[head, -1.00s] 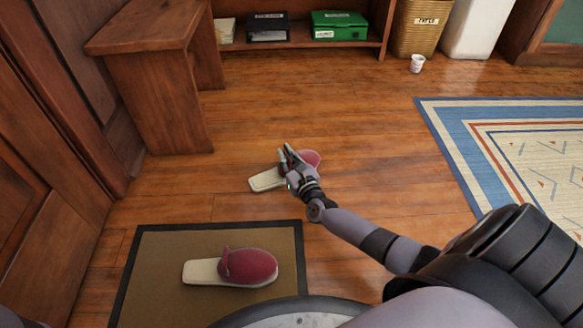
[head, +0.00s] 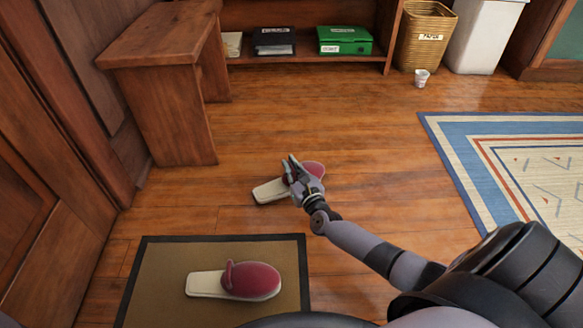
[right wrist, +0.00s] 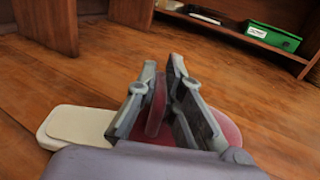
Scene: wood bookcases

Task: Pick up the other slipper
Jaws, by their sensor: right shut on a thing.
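One red slipper with a cream sole (head: 270,191) is out on the wood floor beyond the mat. My right gripper (head: 291,165) is at this slipper, shut on the edge of its red upper. In the right wrist view the fingers (right wrist: 165,85) pinch the red upper (right wrist: 156,108), and the cream sole (right wrist: 75,138) sticks out to the left. The gripper hides part of the slipper; I cannot tell whether its sole is clear of the floor. The other red slipper (head: 250,281) lies on the brown mat (head: 150,290). My left gripper is not in view.
A wooden bench (head: 165,90) stands at the left. A shelf holds a green box (head: 345,41) and a black box (head: 274,41). A wicker basket (head: 425,40), white bin (head: 483,38) and small cup (head: 421,78) are at the back right. A patterned rug (head: 470,180) lies right.

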